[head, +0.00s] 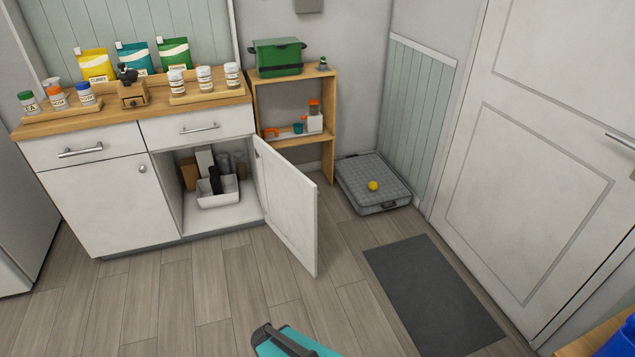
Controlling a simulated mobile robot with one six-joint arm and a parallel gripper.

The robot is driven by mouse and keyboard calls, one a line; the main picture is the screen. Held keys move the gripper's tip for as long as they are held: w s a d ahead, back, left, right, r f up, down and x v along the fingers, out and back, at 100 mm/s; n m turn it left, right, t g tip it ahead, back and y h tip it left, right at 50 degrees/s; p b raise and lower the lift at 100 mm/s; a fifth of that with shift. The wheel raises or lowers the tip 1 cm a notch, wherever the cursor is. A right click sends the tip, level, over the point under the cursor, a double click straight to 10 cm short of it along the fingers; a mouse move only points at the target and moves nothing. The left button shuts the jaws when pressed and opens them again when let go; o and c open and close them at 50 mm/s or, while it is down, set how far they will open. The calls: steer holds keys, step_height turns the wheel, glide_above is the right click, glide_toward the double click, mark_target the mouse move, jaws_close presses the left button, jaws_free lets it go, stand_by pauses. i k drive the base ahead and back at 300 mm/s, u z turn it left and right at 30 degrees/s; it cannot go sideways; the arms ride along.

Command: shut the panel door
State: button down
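A white cabinet door panel (289,207) stands open on the right side of the low white cabinet (95,207). It is hinged at the right edge of the opening and swings out over the floor toward me. The open compartment (240,212) shows a white bin (218,193) and several boxes and jars inside. The cabinet's left door, with a round knob (143,169), is shut. No gripper fingers can be made out. A teal and dark part (288,343) shows at the bottom edge, cut off by the frame, apart from the open door in the picture.
A wooden shelf (328,127) stands right of the cabinet, behind the open door. A dark mat (433,296) lies before a closed white room door (535,150).

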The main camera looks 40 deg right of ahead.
mark_target(288, 197)
steer(key=u, duration=0.05)
steer(key=i, duration=1)
steer(key=z, duration=0.05)
